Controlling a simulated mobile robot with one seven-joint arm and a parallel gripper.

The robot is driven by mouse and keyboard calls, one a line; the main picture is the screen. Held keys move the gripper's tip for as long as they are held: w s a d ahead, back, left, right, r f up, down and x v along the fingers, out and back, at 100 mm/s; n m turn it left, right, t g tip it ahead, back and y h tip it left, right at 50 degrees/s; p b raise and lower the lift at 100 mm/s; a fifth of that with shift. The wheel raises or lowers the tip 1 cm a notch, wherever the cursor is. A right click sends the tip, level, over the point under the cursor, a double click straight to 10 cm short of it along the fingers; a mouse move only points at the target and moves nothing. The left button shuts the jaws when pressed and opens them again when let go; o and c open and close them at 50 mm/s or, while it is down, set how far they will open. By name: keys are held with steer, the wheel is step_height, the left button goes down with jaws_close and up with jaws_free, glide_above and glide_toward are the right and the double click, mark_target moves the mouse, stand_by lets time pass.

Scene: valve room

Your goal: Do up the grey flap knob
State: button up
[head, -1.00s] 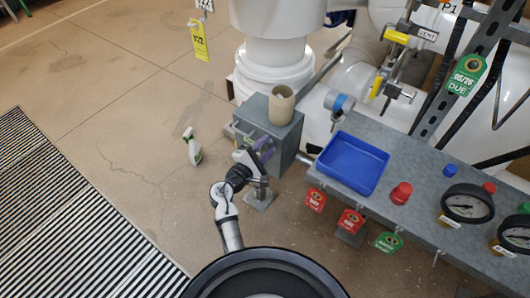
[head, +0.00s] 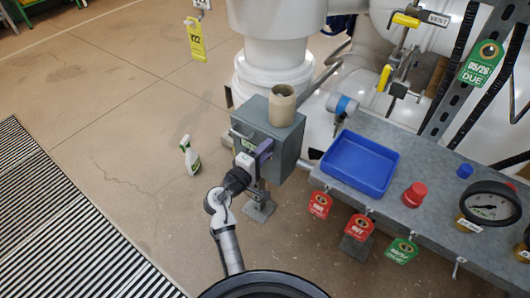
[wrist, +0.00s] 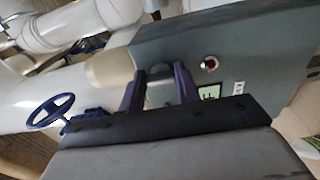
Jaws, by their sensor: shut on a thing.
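The knob sits close to the box's grey face (wrist: 225,50). In the head view my gripper hides the knob. I cannot tell how far the knob is turned.
Red and green tags hang from the bench edge. A blue handwheel (wrist: 50,112) shows in the wrist view.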

stand_by(0.3)
steer(key=o, duration=1)
steer(key=v, duration=1.3)
steer(key=shift+s+a, duration=0.25)
steer(key=shift+s, duration=0.1)
